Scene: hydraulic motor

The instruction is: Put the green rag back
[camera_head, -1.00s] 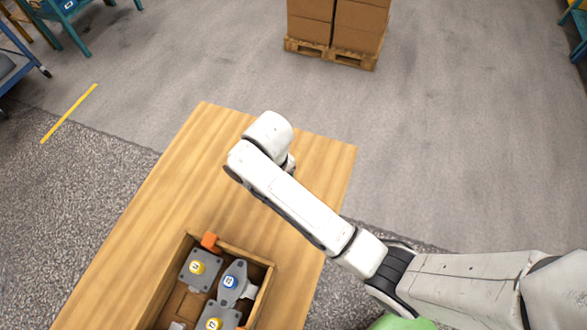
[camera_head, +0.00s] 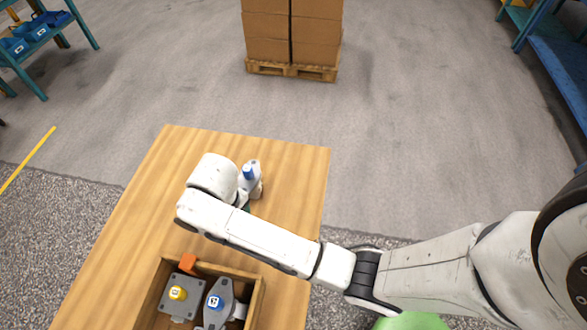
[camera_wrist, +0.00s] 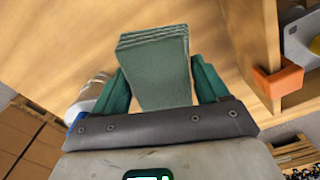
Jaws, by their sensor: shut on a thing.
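The green rag (camera_wrist: 155,50) is a folded, layered cloth between the teal fingers of my gripper (camera_wrist: 158,76) in the wrist view. My gripper is shut on it, over the wooden table (camera_head: 290,205). I cannot tell whether the rag touches the table. In the head view my arm's end covers the rag and most of the gripper.
A wooden crate (camera_head: 258,300) at the table's near side holds grey motor parts (camera_head: 216,303). An orange block (camera_head: 188,263) sits at its rim; it is also in the wrist view (camera_wrist: 278,80). A pallet of boxes (camera_head: 292,70) stands beyond. The table's far left is clear.

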